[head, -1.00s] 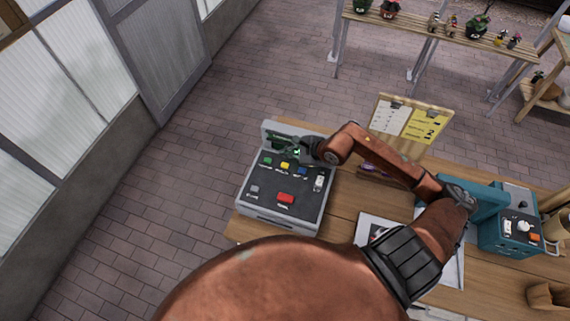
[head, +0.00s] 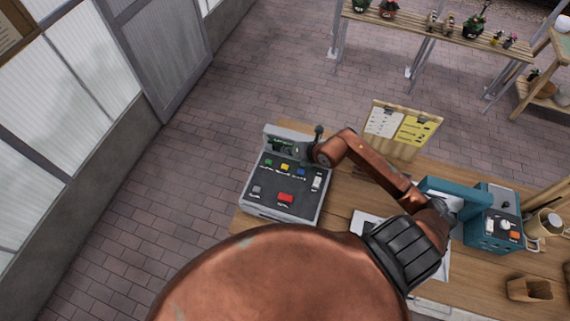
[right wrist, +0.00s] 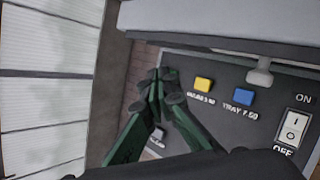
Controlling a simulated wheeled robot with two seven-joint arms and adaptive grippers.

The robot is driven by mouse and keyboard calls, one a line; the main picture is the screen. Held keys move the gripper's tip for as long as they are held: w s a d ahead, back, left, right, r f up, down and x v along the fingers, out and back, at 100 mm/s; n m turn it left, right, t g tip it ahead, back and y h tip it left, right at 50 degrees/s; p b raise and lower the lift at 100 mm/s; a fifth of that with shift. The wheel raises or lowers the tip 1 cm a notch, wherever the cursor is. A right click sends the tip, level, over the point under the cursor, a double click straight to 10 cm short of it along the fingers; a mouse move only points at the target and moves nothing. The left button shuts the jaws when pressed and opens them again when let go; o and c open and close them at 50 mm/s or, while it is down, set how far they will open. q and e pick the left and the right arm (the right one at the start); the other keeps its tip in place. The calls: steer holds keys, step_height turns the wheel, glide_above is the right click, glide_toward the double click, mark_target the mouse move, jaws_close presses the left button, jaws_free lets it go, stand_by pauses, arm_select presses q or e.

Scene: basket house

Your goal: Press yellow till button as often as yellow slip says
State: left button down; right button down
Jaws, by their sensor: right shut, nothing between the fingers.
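The till (head: 268,205) is a grey box with a dark sloped panel on the wooden table. Its yellow button (head: 285,167) sits between a green and a blue button; it also shows in the right wrist view (right wrist: 203,84). The yellow slip (head: 416,129) is on a clipboard behind the till, with what looks like a 2. My right gripper (right wrist: 163,87) is shut and empty, its dark green fingers left of the yellow button and apart from it in the picture, hiding the green button. Height above the panel is unclear. My left gripper is not in view.
The panel also has a blue button (right wrist: 244,96), a red button (head: 285,197), a grey button (head: 256,189) and a white on/off switch (right wrist: 294,127). A white slip (head: 383,122) is beside the yellow one. A teal machine (head: 492,220) stands on the right.

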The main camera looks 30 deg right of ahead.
mark_target(286, 167)
steer(key=shift+f, duration=0.1)
stand_by(0.3)
step_height(286, 167, down, 8)
steer(key=b, duration=0.6)
steer(key=shift+f+b, duration=0.25)
steer(key=shift+b, duration=0.05)
steer(key=shift+f, duration=0.15)
stand_by(0.9)
steer(key=shift+f, duration=0.3)
steer(key=shift+f+b, duration=0.5)
steer(key=shift+b, duration=0.05)
stand_by(0.6)
steer(key=shift+r, duration=0.15)
steer(key=shift+r+p, duration=0.75)
